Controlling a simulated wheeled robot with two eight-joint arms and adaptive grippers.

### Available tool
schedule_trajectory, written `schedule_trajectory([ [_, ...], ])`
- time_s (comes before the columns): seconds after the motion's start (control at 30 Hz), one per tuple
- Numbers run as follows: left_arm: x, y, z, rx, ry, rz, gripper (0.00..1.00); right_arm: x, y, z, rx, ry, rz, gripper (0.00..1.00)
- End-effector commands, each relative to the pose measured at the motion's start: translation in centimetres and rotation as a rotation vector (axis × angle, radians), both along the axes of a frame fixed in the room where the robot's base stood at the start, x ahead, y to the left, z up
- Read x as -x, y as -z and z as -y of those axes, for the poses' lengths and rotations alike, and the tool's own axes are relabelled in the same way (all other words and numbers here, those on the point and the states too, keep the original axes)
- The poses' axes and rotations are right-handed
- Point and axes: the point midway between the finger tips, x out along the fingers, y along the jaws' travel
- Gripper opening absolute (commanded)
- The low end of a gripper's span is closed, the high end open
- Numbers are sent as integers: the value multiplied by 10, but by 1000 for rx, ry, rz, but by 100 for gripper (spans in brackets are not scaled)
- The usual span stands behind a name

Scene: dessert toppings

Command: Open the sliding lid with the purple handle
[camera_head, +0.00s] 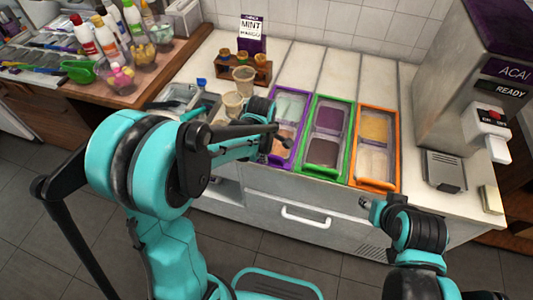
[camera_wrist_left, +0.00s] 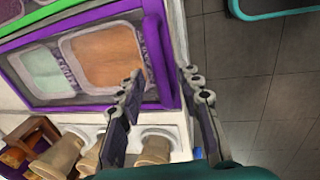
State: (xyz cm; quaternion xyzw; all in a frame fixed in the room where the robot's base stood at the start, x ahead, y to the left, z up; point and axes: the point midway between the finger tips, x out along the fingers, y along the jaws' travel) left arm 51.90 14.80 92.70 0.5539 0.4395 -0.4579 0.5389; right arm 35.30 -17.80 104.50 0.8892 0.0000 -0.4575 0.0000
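The purple-framed bin (camera_head: 303,125) is the leftmost of three framed bins in the counter. In the left wrist view its purple frame (camera_wrist_left: 110,104) surrounds a pale green section and a brownish section. The purple handle bar (camera_wrist_left: 157,45) runs along the bin's front edge; in the head view it shows at the near end (camera_head: 281,161). My left gripper (camera_wrist_left: 158,75) is open, with one finger on each side of the bar in its wrist view; contact cannot be told. In the head view my left gripper (camera_head: 277,131) is over the bin. My right gripper (camera_head: 368,204) is in front of the counter, its fingers unclear.
Green-framed (camera_head: 349,122) and orange-framed (camera_head: 396,130) bins stand to the right. Cups (camera_head: 243,80) and a wooden holder (camera_head: 262,70) are at the left. A dispenser (camera_head: 452,95) stands at the far right. Floor (camera_head: 300,250) is open in front.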

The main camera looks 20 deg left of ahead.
Motion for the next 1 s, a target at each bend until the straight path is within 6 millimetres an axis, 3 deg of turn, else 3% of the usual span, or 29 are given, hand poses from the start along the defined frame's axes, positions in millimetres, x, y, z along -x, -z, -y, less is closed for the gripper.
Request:
schedule_trajectory([
  [0.3, -1, 3, 0, 0, 0, 0, 32, 0, 0, 0, 0, 0, 0, 40],
  [0.43, -1, 3, 0, 0, 1, 0, 0, 0, 0, 0, 0, 0, 0, 40],
  [0.77, -6, 3, 0, 0, 0, 1, 0, 0, 1, 0, 0, 0, 0, 40],
  [1.0, -43, 3, 1, 0, 0, 2, 0, 0, 2, 0, 0, 0, 0, 40],
])
